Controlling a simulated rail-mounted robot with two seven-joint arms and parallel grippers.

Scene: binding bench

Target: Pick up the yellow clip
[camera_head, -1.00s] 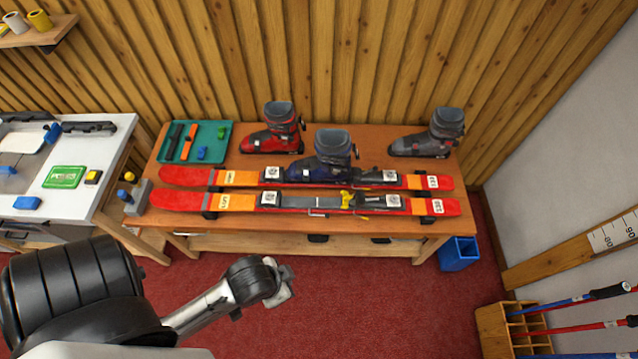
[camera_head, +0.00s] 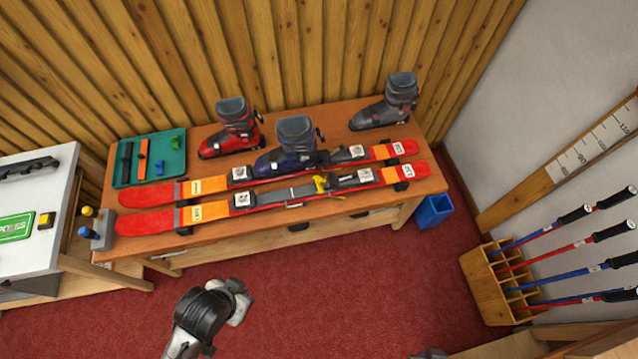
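The yellow clip (camera_head: 320,183) sits on the front red ski (camera_head: 148,222), at its grey binding, a little right of the ski's middle. Its lower part is hard to make out at this size. My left gripper (camera_head: 240,299) is low in front of the bench, over the red floor, well apart from the clip. It is seen from behind and above, so its fingers do not show clearly. A small grey part at the bottom edge may belong to my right arm; no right gripper shows.
A second red ski (camera_head: 148,195) lies behind the front one. A green tray (camera_head: 174,172), a blue bin (camera_head: 433,212) and a pole rack (camera_head: 485,285) flank the skis.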

